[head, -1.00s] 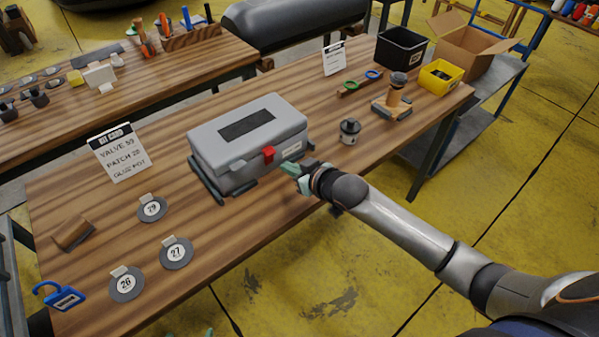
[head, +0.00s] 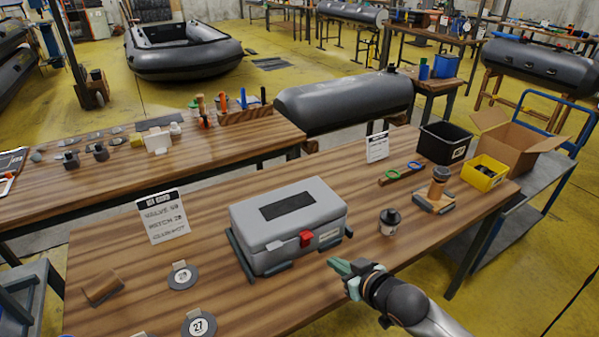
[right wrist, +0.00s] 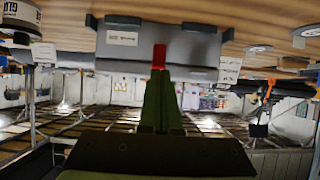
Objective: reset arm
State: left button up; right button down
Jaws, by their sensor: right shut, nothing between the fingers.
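My right gripper (head: 343,267) is shut and empty, in front of the front right corner of the grey case (head: 322,194) and apart from it in the head view. In the right wrist view the shut fingers (right wrist: 160,95) point toward the red latch (right wrist: 159,56) of the case, whose front (right wrist: 200,48) shows upside down. The case is closed and sits on the wooden table (head: 225,320). My left gripper is not in view.
Yellow floor (head: 520,300) is clear at lower right.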

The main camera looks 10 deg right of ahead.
jog(key=s+f+m+g+h, duration=0.1)
jog(key=s+f, duration=0.7)
jog(key=s, duration=0.3)
jog(key=s+f+m+g, duration=0.1)
jog(key=s+f, duration=0.7)
jog(key=s, duration=0.4)
jog(key=shift+h, duration=0.4)
